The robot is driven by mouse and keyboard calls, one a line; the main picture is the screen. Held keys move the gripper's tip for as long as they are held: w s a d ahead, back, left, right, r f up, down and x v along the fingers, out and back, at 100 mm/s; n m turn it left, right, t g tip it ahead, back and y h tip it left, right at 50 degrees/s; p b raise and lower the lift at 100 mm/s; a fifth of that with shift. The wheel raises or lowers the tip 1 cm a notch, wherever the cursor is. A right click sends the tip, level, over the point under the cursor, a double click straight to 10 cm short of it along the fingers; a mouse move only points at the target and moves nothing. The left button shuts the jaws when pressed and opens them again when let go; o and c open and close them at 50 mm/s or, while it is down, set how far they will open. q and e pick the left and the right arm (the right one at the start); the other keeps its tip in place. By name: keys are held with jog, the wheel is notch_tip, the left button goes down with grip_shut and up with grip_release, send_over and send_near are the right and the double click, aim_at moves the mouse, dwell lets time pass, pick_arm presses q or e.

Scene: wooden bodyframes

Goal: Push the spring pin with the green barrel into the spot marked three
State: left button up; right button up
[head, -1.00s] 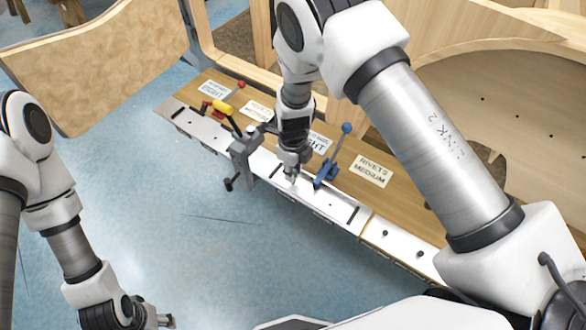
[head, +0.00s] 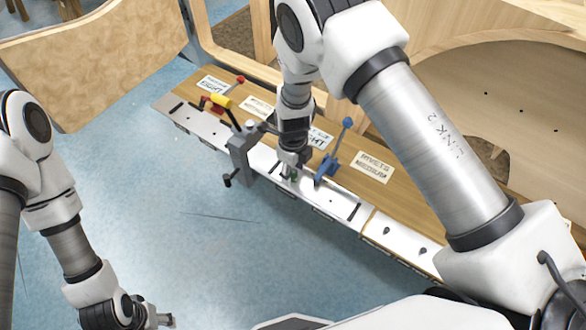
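My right gripper (head: 289,174) points down at the white strip (head: 338,203) along the front of the wooden bench, between a grey clamp and a blue-handled clamp. A small green part, which looks like the green barrel of the spring pin (head: 294,175), shows at its fingertips. The fingers and the pin's lower end are too small to make out, so I cannot tell if the pin is gripped or seated. The number three mark is not readable. My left gripper (head: 163,320) hangs at the bottom left, far from the bench; its fingers are barely visible.
The grey clamp (head: 240,158) stands just left of my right gripper, and the blue-handled clamp (head: 328,166) just right. Blue floor (head: 180,230) lies open in front.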

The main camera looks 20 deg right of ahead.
aim_at(293, 171)
notch_tip(293, 171, up, 12)
dwell(0.6)
jog(key=shift+s, duration=0.1)
dwell(0.6)
